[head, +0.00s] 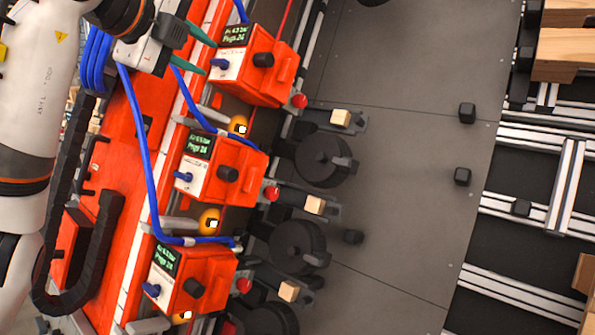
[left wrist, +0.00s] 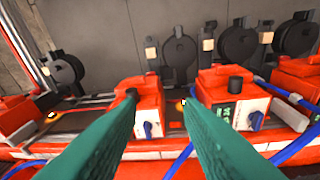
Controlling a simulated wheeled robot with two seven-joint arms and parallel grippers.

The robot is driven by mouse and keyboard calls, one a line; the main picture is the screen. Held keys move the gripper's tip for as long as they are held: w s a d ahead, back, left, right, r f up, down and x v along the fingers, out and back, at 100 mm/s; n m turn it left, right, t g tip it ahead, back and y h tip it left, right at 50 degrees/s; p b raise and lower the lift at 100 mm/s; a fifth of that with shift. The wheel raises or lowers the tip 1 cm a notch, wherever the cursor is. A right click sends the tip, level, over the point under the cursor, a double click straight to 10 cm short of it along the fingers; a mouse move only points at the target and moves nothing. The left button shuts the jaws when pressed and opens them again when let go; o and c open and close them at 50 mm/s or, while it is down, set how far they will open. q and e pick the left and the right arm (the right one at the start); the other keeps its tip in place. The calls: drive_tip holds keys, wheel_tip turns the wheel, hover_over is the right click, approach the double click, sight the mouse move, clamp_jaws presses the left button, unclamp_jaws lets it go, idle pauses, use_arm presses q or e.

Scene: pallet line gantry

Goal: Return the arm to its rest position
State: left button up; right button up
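My left arm (head: 35,110) comes in from the left in the head view. My left gripper (head: 208,58) is at the top, beside the topmost red control box (head: 275,82). Its two green fingers are spread apart with nothing held between them. In the left wrist view the open gripper (left wrist: 160,100) points at a red box (left wrist: 148,98) with a blue knob (left wrist: 147,130) showing between the fingers. I cannot tell how far the fingertips are from the box. My right gripper is in neither view.
More red boxes (head: 220,180) stand in a row on the red gantry beam. Blue hoses (head: 143,150) and a black cable chain (head: 58,200) run close to my arm. Black wheels (head: 322,160) line the beam. The grey plate (head: 400,130) is mostly clear. Wooden pallet parts (head: 565,55) lie at right.

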use_arm(q)
drive_tip(key=s+d+f+m+g+h, duration=0.2)
drive_tip(key=d+f+m+g+h, duration=0.1)
drive_tip(key=d+f+m+h, duration=0.25)
drive_tip(key=s+d+f+m+g+h, duration=0.2)
drive_tip(key=d+f+h, duration=0.3)
drive_tip(key=d+h, duration=0.25)
drive_tip(key=a+f+n+t+y, duration=1.6)
drive_tip(key=n+t, duration=0.1)
drive_tip(key=n, duration=1.1)
drive_tip(key=s+a+f+n+g+y, duration=0.2)
drive_tip(key=a+f+g+y, duration=0.15)
drive_tip(key=f, duration=0.55)
drive_tip(key=s+a+f+n+g+y, duration=0.2)
drive_tip(key=f+n+g, duration=0.15)
drive_tip(key=f, duration=0.55)
drive_tip(key=s+d+f+m+g+h, duration=0.25)
drive_tip(key=s+f+g, duration=1.15)
drive_tip(key=s+f, duration=0.9)
drive_tip(key=s+f+g, duration=0.1)
drive_tip(key=s+f, duration=0.1)
drive_tip(key=f, duration=1)
drive_tip(key=s+f, duration=0.2)
drive_tip(key=f, duration=1.1)
drive_tip(key=s+a+f+g, duration=0.1)
drive_tip(key=s+a+f, duration=0.1)
drive_tip(key=s+f, duration=1.3)
drive_tip(key=shift+s+a+g+h, duration=0.3)
drive_tip(key=shift+s, duration=0.45)
